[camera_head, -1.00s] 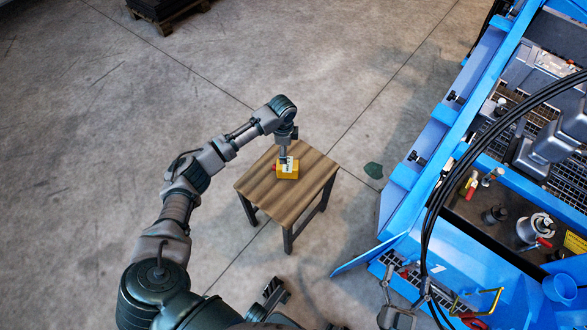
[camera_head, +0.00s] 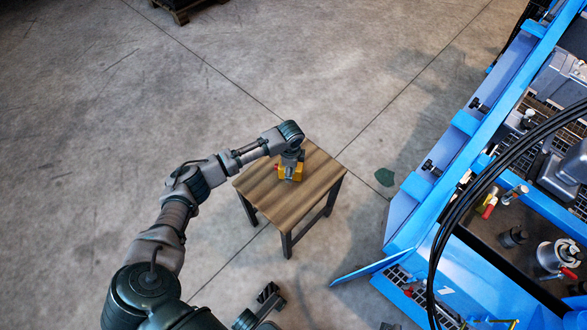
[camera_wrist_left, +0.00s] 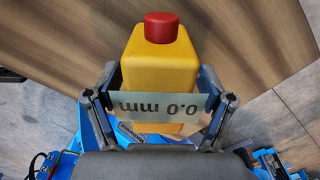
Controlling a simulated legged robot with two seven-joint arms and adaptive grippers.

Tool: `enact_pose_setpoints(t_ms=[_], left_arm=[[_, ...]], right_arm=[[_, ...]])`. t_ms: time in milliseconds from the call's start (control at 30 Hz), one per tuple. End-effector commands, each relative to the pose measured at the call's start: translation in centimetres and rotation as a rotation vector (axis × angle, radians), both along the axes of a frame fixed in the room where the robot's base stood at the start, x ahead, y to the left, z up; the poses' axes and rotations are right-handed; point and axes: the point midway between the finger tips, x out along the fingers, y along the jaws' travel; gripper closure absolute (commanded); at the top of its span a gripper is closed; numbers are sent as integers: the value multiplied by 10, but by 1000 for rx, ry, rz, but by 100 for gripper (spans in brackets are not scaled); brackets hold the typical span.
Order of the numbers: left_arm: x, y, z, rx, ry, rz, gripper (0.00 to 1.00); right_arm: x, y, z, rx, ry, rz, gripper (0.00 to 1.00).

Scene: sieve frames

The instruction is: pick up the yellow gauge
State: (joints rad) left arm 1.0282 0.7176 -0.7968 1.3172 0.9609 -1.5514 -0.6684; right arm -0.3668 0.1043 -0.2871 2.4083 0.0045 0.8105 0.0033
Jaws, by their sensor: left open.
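The yellow gauge (camera_head: 298,174) is a small box on the wooden table (camera_head: 282,208), partly hidden by my left wrist in the head view. In the left wrist view the gauge (camera_wrist_left: 160,62) has a red knob (camera_wrist_left: 161,27) and a pale display strip (camera_wrist_left: 160,106) reading "0.0 mm", upside down. My left gripper (camera_head: 291,171) is over the gauge. In the wrist view its open fingers stand on either side of the yellow body, close to it. Contact cannot be made out.
A blue machine frame (camera_head: 457,150) with black cables (camera_head: 466,205) stands to the right of the table. A dark pallet (camera_head: 183,8) lies at the far top.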

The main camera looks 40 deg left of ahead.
Motion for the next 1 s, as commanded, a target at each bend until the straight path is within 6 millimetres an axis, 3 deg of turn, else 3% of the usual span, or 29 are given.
enact_pose_setpoints(t_ms=[267, 367, 600, 1000], left_arm=[[0, 2, -3, -2, -2, 1, 19], [0, 2, -3, -3, -2, 1, 39], [0, 2, -3, -3, -2, 1, 98], [1, 1, 4, -2, -4, 0, 98]], right_arm=[[-5, 2, 3, 6, -29, -1, 19], [-4, 2, 3, 6, -27, 0, 19], [-2, 2, 1, 6, -23, 0, 19], [4, 3, 2, -7, 9, 0, 19]])
